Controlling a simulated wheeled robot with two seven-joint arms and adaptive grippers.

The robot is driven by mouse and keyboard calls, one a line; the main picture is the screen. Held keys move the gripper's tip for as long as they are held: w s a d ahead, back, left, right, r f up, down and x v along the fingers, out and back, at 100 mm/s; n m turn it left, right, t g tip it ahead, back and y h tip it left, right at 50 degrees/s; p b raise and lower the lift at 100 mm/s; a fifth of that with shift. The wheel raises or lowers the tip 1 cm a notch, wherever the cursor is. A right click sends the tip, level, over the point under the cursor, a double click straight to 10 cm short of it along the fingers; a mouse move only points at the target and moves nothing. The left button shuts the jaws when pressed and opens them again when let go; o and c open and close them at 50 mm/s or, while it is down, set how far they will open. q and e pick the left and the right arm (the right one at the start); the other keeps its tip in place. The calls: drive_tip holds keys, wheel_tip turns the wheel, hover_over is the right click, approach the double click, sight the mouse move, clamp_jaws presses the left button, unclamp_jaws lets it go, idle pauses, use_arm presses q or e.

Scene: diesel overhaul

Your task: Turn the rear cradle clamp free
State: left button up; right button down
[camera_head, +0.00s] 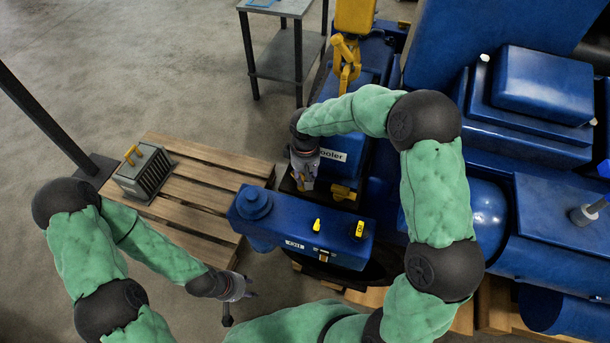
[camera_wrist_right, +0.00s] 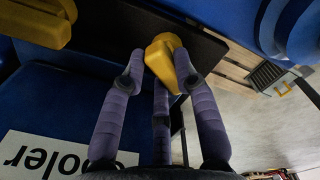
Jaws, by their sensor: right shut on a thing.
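My right gripper (camera_wrist_right: 163,75) is shut on a yellow cradle clamp (camera_wrist_right: 160,52) beside the blue cooler; the purple fingers sit around its handle. In the head view the right gripper (camera_head: 303,180) points down at the cooler's near left corner and mostly hides this clamp. A second yellow clamp (camera_head: 343,192) sits just to the right, and it also shows at the upper left of the wrist view (camera_wrist_right: 32,28). The cooler (camera_head: 357,150) carries a white label and is partly covered by my right arm. My left gripper (camera_head: 240,292) is empty, with fingers apart, above the floor near the pallet.
A blue unit (camera_head: 285,225) with yellow valves stands in front of the right gripper. A wooden pallet (camera_head: 205,185) at left carries a grey finned part (camera_head: 145,172) with a yellow handle. A yellow hoist hook (camera_head: 346,58) hangs above the cooler's far end. The big blue engine (camera_head: 550,215) fills the right.

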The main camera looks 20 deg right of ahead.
drive_tip(key=n, duration=0.2)
drive_tip(key=n+p, duration=0.1)
drive_tip(key=n, duration=0.3)
drive_tip(key=shift+w+n+p, duration=0.25)
drive_tip(key=shift+n+p, duration=0.05)
idle(0.5)
drive_tip(key=c, duration=0.9)
unclamp_jaws()
drive_tip(key=shift+c, duration=0.2)
wheel_tip(320, 180, up, 12)
